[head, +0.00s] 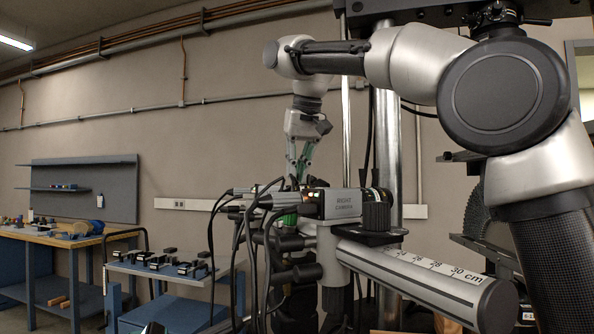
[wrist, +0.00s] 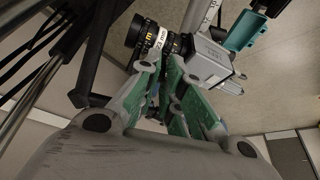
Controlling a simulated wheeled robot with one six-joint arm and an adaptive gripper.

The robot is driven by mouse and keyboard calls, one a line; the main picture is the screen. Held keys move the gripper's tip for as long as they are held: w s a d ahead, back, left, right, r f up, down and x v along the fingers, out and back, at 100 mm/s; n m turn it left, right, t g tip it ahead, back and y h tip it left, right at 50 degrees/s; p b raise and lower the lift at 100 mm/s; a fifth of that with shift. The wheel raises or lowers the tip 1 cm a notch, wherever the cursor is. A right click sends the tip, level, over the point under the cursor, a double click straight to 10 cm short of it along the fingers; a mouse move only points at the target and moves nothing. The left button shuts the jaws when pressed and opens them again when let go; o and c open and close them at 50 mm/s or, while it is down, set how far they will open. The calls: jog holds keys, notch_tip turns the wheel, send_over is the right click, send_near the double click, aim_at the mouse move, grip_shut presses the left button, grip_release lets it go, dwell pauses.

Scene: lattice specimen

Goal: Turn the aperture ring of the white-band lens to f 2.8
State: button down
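In the wrist view a black lens (wrist: 147,35) has a white lettered patch or band and small scale marks on its rings. It is attached to a grey camera body (wrist: 207,66). I cannot read the aperture setting. My gripper (wrist: 157,103) has green-padded fingers, which stand apart with a gap between them. The fingers are below the lens in this picture, and I see no grip on a ring. In the head view my gripper (head: 300,178) points down behind the camera marked "Right Camera" (head: 343,204), which partly hides the fingertips.
A grey bar with a centimetre scale (head: 420,275) runs toward the front right. Black cables (head: 240,240) hang left of the cameras. A trolley (head: 165,270) with small dark parts and a workbench (head: 70,240) stand farther left. A teal part (wrist: 245,30) is at the wrist view's upper right.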

jog(key=shift+w+f+g, duration=0.1)
jog(key=shift+w+g, duration=0.6)
jog(key=shift+g, duration=0.8)
jog(key=c, duration=1.9)
grip_release()
jog(key=shift+o, duration=0.2)
